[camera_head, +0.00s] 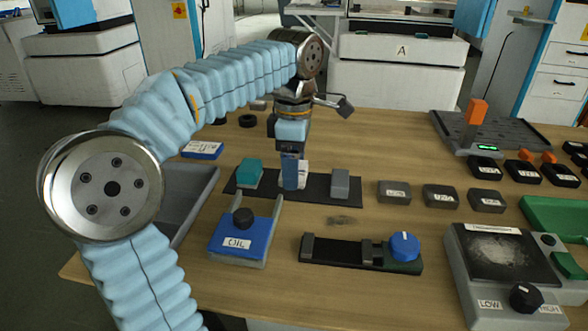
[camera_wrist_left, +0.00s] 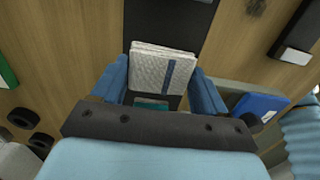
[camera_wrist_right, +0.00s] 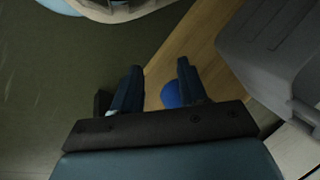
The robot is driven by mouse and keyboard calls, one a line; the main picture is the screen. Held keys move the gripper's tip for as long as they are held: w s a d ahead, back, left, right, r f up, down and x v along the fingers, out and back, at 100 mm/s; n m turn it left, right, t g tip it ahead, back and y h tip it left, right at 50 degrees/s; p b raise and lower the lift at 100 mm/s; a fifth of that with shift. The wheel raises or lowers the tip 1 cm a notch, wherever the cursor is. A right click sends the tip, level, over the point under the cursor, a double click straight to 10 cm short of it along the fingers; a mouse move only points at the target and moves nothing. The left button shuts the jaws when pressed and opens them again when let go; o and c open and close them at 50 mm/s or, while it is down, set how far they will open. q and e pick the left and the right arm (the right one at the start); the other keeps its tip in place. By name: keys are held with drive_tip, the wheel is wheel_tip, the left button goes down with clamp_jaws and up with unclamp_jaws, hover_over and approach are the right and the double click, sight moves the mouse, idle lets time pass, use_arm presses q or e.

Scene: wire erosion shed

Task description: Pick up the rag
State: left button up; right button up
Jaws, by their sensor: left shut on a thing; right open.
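The rag (camera_wrist_left: 160,70) is a white, folded, textured cloth with a blue stripe, seen in the left wrist view between my left fingers. In the head view a white part of the rag (camera_head: 302,173) shows beside the fingers, over the black strip (camera_head: 316,189). My left gripper (camera_head: 291,178) points down there and is shut on the rag; its fingers also show in the left wrist view (camera_wrist_left: 158,88). I cannot tell whether the rag touches the strip. My right gripper (camera_wrist_right: 158,72) is open and empty, seen only in its wrist view.
On the strip, a teal block (camera_head: 250,173) stands left of the rag and a grey block (camera_head: 340,183) right. A blue fixture (camera_head: 240,242), a black rail with a blue knob (camera_head: 404,246) and a grey machine (camera_head: 500,280) stand nearer. Grey blocks (camera_head: 440,196) lie right.

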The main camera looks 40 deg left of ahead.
use_arm(q)
drive_tip(key=s+d+r+p, duration=0.1)
drive_tip(key=s+d+r, duration=0.5)
drive_tip(key=d+r, duration=0.5)
drive_tip(key=shift+s+d+r+p, duration=0.3)
drive_tip(key=shift+s+d, duration=0.05)
drive_tip(key=shift+d, duration=0.3)
